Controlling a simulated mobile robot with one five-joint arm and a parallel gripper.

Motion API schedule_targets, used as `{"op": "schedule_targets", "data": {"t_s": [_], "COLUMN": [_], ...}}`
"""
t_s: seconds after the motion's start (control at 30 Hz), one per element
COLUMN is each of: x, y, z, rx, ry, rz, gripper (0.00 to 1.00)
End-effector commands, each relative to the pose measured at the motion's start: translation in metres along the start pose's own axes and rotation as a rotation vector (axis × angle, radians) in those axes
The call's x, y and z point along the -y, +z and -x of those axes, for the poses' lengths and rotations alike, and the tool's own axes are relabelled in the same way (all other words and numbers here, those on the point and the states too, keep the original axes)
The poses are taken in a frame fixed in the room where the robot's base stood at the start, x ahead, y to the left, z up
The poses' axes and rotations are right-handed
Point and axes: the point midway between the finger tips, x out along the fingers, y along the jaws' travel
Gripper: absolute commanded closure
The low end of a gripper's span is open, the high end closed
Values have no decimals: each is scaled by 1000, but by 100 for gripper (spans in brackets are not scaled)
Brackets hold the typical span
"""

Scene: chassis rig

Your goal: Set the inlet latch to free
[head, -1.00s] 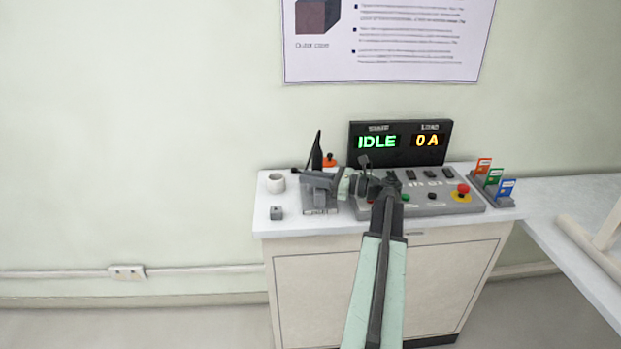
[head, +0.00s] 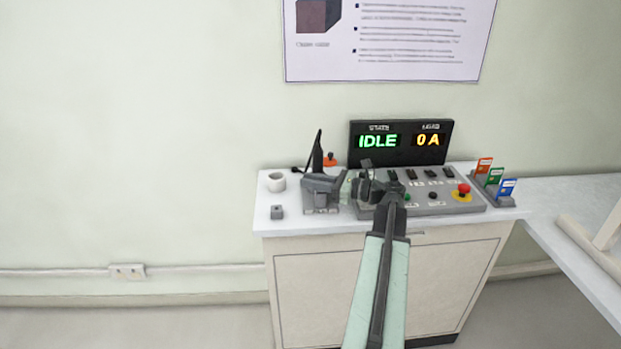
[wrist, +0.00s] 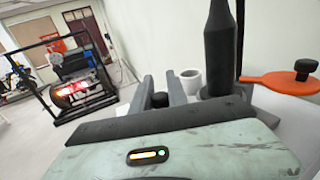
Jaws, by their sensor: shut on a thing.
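My gripper (head: 318,187) is at the left part of the cabinet top, over a small grey fixture (head: 320,209). In the wrist view its two grey fingers (wrist: 161,92) stand on either side of a dark round knob (wrist: 160,100), and they are shut on it. What the knob sits on is hidden by my gripper, and no latch label or position mark can be read. An orange lever with a black knob (wrist: 282,84) shows at the right of the wrist view, apart from the fingers. The orange part also shows behind my gripper in the head view (head: 330,162).
A black cone (head: 317,153) stands just behind my gripper. A white cup (head: 276,182) and a small grey block (head: 277,212) are to its left. The control panel (head: 430,202), with a red button (head: 463,189), is to the right.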

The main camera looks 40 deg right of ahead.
Motion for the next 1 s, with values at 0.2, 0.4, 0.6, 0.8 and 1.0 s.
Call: {"op": "schedule_targets", "data": {"t_s": [0.2,0.4,0.6,0.8,1.0], "x": [-4,-4,-4,-2,-2], "y": [-1,-1,-1,-1,-1], "z": [1,1,1,27,65], "rx": [-4,-3,-2,-2,-3], "ry": [10,10,9,6,7], "rz": [-1,-1,-1,-1,-1], "gripper": [100,59,59,59,59]}}
